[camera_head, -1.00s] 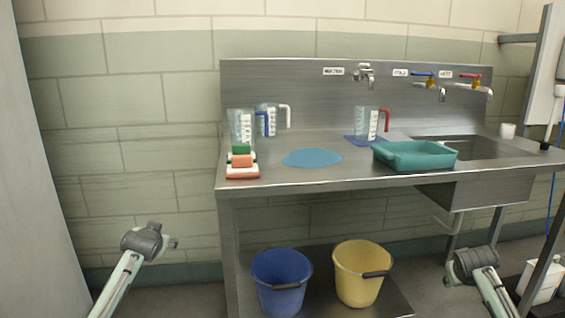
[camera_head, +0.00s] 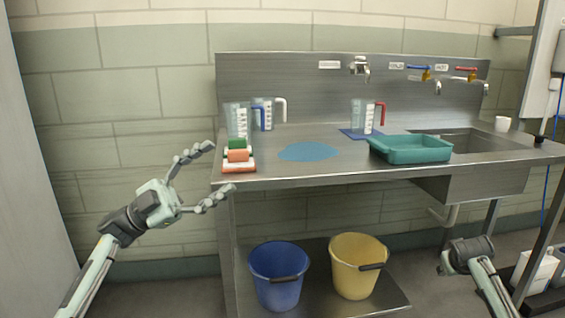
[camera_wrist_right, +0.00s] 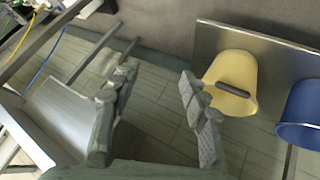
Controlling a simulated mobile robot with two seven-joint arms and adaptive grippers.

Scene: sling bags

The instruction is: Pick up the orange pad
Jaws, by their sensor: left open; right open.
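The orange pad (camera_head: 237,156) sits at the front left of the steel counter, on a white and orange tray (camera_head: 239,169). A green pad (camera_head: 237,144) is right behind it. My left gripper (camera_head: 223,168) is open and empty, its fingers spread toward the counter's left front corner. Its fingertips are close to the pad in the picture, with the upper finger left of it and the lower finger below the tray. My right gripper is at the lower right of the head view, its fingers hidden there; in the right wrist view its fingers (camera_wrist_right: 155,80) are open and empty.
Clear measuring jugs (camera_head: 238,119) stand just behind the pads. A blue patch (camera_head: 308,151) and a teal tray (camera_head: 410,149) lie to the right, before the sink (camera_head: 465,146). A blue bucket (camera_head: 279,275) and a yellow bucket (camera_head: 357,265) stand on the lower shelf.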

